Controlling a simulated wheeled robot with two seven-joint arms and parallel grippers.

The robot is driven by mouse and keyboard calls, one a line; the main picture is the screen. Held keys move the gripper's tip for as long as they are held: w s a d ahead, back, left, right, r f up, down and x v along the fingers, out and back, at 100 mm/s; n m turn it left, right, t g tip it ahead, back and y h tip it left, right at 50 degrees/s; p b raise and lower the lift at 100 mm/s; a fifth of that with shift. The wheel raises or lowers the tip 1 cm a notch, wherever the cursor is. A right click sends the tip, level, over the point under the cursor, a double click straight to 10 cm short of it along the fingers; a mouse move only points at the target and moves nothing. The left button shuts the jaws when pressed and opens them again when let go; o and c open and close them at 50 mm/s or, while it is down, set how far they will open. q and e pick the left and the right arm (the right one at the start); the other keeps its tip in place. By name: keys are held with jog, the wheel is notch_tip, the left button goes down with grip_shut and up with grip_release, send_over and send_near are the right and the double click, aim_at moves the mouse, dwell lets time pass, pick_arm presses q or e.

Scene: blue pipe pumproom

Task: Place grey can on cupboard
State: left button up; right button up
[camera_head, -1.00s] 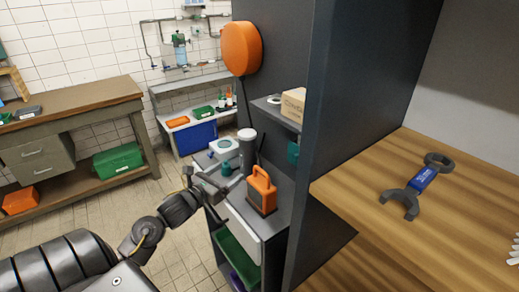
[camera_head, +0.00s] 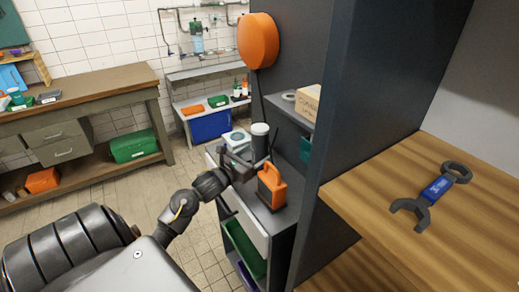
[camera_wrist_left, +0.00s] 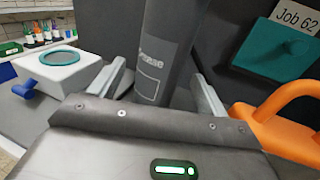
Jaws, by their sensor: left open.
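The grey can (camera_head: 259,142) stands upright on top of a grey drawer unit (camera_head: 285,219), with a pale lid in the head view. In the left wrist view the can (camera_wrist_left: 166,48) is a dark grey cylinder whose label seems to read "Grease". My left gripper (camera_head: 246,162) is open at the can. In the wrist view its two fingers (camera_wrist_left: 163,86) stand on either side of the can, apart from each other. The can's lid is out of the wrist view. Which furniture is the cupboard is not clear from the frames. My right gripper is not in view.
An orange jerrycan (camera_head: 271,186) stands close to the can on the right. A white box with a round teal top (camera_wrist_left: 66,66) is on the left. A tall dark panel (camera_head: 350,120) divides off a wooden shelf (camera_head: 370,192) with a wrench (camera_head: 432,198) and free room.

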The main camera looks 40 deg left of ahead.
aim_at(263, 149)
pick_arm(q)
jog(key=shift+w+r+p, duration=0.15)
jog(key=shift+w+p, duration=0.2)
jog(key=w+p, duration=0.1)
jog(key=w, duration=0.2)
jog(key=shift+w+p, duration=0.35)
jog(key=shift+p, duration=0.05)
jog(key=shift+w+f, duration=0.3)
jog(key=shift+w, duration=0.1)
jog(key=c, duration=1.4)
jog(key=shift+r, duration=0.1)
